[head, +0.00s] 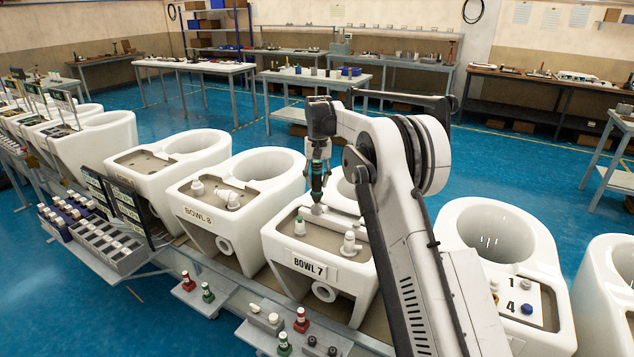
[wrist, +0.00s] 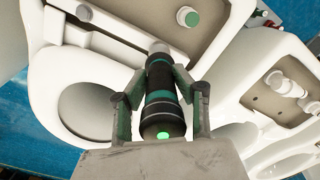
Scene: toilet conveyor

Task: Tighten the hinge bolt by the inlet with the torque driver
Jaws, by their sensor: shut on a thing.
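My gripper (head: 317,168) is shut on the torque driver (head: 316,185), a dark upright tool with green bands; in the wrist view the driver (wrist: 160,105) shows a lit green spot. It stands over the bowl marked BOWL 7 (head: 308,266). Its lower end is at a small grey-white piece (head: 318,209) on the rear deck; whether they touch I cannot tell. A green-topped white fitting (head: 299,227) stands to the front left, also in the wrist view (wrist: 187,17). A plain white fitting (head: 350,244) stands to the front right. Which one is by the inlet is unclear.
Another bowl (head: 503,240) with a numbered plate stands on the right, behind my arm. Trays with red and green pieces (head: 302,320) sit along the front. Benches line the back.

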